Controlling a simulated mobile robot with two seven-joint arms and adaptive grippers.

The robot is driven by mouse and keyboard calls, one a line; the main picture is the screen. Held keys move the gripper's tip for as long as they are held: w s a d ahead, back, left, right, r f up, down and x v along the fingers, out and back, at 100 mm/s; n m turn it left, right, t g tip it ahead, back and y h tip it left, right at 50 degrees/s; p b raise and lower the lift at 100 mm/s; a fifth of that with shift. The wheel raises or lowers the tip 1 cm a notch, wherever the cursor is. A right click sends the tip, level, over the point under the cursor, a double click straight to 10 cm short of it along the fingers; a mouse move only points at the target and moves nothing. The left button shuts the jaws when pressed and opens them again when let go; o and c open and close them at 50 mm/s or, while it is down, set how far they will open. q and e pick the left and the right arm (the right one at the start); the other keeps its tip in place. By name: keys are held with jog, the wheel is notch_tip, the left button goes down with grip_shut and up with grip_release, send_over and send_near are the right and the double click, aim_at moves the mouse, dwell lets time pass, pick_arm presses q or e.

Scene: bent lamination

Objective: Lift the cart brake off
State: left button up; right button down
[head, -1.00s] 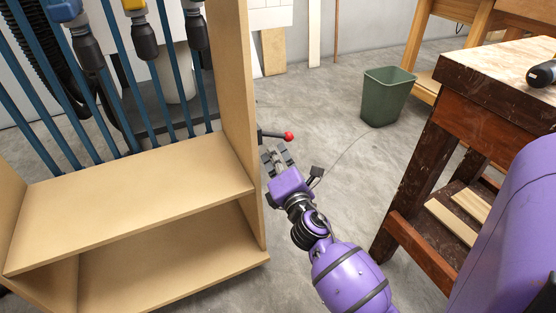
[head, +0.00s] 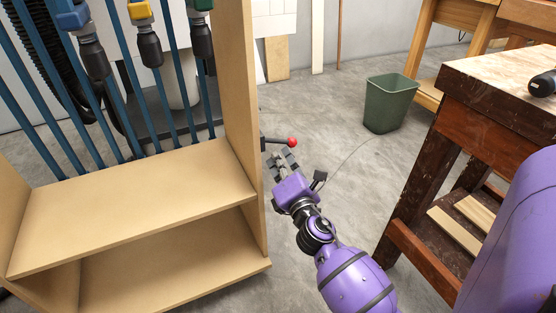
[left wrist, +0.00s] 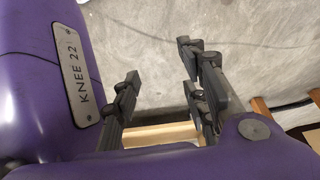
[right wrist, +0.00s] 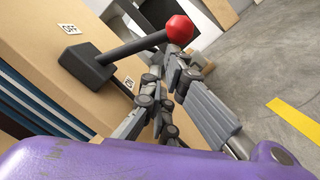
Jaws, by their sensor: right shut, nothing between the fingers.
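The cart brake lever is a dark bar with a red knob (head: 292,142), sticking out from the side of the tan wooden cart (head: 240,80). In the right wrist view the bar (right wrist: 135,47) runs from a black pivot block to the red knob (right wrist: 180,30), between an OFF label (right wrist: 70,30) and an ON label (right wrist: 128,82). My right gripper (head: 284,162) is shut and empty, just below the knob; its fingertips (right wrist: 175,62) appear close under it, contact unclear. My left gripper (left wrist: 165,90) is open and empty, seen only in the left wrist view.
The cart holds several blue-barred clamps (head: 150,60). A green bin (head: 390,103) stands on the floor beyond the lever. A worn wooden workbench (head: 470,120) is at the right. The concrete floor between cart and bench is clear.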

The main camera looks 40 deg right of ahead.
aim_at(289, 143)
jog(key=d+r+n+p, duration=0.1)
jog(key=n, duration=0.1)
jog(key=d+r+n, duration=0.1)
jog(key=r+n, duration=0.1)
jog(key=n, duration=0.1)
jog(key=d+r+n+t+y+p, duration=0.1)
jog(key=n, duration=0.2)
jog(key=shift+s+r+p, duration=0.25)
jog(key=shift+s+p, duration=0.1)
pick_arm(q)
notch_tip(289, 143, up, 6)
jog(key=p, duration=0.3)
jog(key=shift+d+r+n+t+p, duration=0.2)
jog(key=shift+n+t+p, duration=0.1)
jog(key=shift+p, duration=0.1)
pick_arm(e)
notch_tip(289, 143, up, 4)
jog(key=n+y, duration=0.1)
jog(key=n, duration=0.6)
jog(key=shift+f+t, duration=0.1)
jog(key=shift+t, duration=0.2)
jog(key=shift+s, duration=0.1)
